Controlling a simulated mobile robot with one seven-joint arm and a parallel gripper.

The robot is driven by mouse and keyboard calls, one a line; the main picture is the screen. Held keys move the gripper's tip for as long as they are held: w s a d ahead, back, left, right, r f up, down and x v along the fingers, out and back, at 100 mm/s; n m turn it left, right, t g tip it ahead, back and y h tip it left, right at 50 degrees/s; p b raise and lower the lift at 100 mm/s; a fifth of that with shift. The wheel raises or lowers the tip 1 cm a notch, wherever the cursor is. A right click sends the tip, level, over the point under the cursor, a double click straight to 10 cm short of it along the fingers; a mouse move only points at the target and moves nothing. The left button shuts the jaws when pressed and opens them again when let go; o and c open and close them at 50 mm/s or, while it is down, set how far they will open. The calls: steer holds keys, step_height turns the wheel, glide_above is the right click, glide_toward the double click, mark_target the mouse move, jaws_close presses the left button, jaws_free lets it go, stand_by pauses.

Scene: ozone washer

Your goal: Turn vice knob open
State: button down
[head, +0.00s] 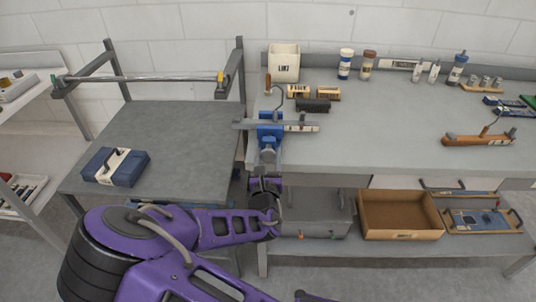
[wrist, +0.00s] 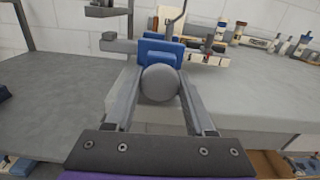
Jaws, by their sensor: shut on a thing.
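The vice is blue with grey parts and is mounted at the front left edge of the workbench; it shows in the head view (head: 269,132) and in the wrist view (wrist: 160,50). Its knob (wrist: 160,84) is a round grey ball facing me in the wrist view. My gripper (wrist: 160,88) has one long grey finger on each side of the knob and is shut on it. In the head view my gripper (head: 266,166) is just in front of the vice, and the knob is hard to make out there.
The workbench (head: 400,130) holds a white bin (head: 284,62), bottles (head: 345,64), small wooden blocks and a wooden plane (head: 480,140). A lower grey table (head: 190,130) with a blue case (head: 115,167) stands left. A brown open box (head: 400,215) sits on the shelf below.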

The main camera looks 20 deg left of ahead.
steer(key=shift+n, duration=0.9)
steer(key=shift+c, duration=1.4)
jaws_free()
